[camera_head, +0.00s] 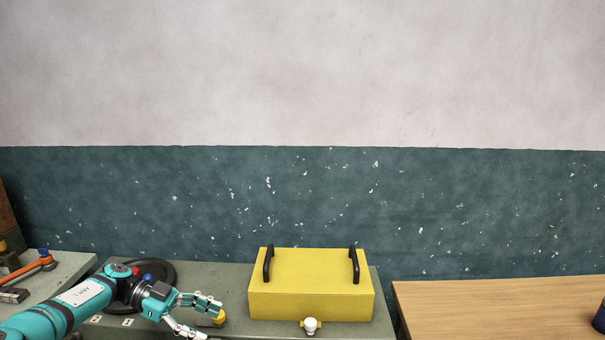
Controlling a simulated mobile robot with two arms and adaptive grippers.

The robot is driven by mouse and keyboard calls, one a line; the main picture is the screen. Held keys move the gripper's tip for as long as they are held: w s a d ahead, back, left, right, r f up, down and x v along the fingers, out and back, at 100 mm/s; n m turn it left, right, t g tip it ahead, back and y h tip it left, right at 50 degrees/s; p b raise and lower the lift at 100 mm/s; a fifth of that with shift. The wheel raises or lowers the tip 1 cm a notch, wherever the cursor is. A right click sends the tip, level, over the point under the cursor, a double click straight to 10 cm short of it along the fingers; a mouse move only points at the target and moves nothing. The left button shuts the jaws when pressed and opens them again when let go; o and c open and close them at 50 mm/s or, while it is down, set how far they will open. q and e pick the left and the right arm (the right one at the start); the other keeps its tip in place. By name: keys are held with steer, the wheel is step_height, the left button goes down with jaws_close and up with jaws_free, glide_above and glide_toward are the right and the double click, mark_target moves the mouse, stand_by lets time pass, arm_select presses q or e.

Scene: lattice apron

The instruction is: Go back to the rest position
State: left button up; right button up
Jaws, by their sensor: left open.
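My left arm comes in from the lower left. My left gripper (205,318) is open at the front of the grey-green bench, left of the yellow box. The yellow box (312,293) has two black handles on top and stands apart from the gripper. My right gripper is not in view.
A white knob (311,325) stands in front of the box. A black round disc (160,273) lies behind my left arm. A wooden table (500,305) is at the right, with a dark blue object (599,318) at its edge. An orange-handled tool (40,262) lies far left.

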arm_select(q)
steer(key=s+d+f+n+t, duration=0.1)
steer(key=d+f+n+t, duration=0.25)
steer(key=d, duration=0.55)
steer(key=s+d+f+n+t+h, duration=0.15)
steer(key=d+t, duration=0.25)
steer(key=d, duration=0.4)
steer(key=s+d+f+n+t, duration=0.1)
steer(key=d+f+n+t, duration=0.25)
steer(key=d, duration=0.55)
steer(key=s+a+f+n+g+y, duration=0.3)
steer(key=s+a+n+y, duration=0.3)
steer(key=s+a, duration=0.8)
steer(key=s+a+f+n+g+y, duration=0.35)
steer(key=s+a+y, duration=0.65)
steer(key=s, duration=0.6)
step_height(320, 180, down, 34)
steer(key=s+a+h+b, duration=0.1)
steer(key=s+b, duration=0.1)
steer(key=b, duration=0.4)
steer(key=s+a+f+g+b, duration=0.2)
steer(key=s+a+f+b, duration=0.1)
steer(key=s+f, duration=1.3)
step_height(320, 180, down, 2)
steer(key=shift+f+b, duration=0.2)
steer(key=shift+b, duration=0.3)
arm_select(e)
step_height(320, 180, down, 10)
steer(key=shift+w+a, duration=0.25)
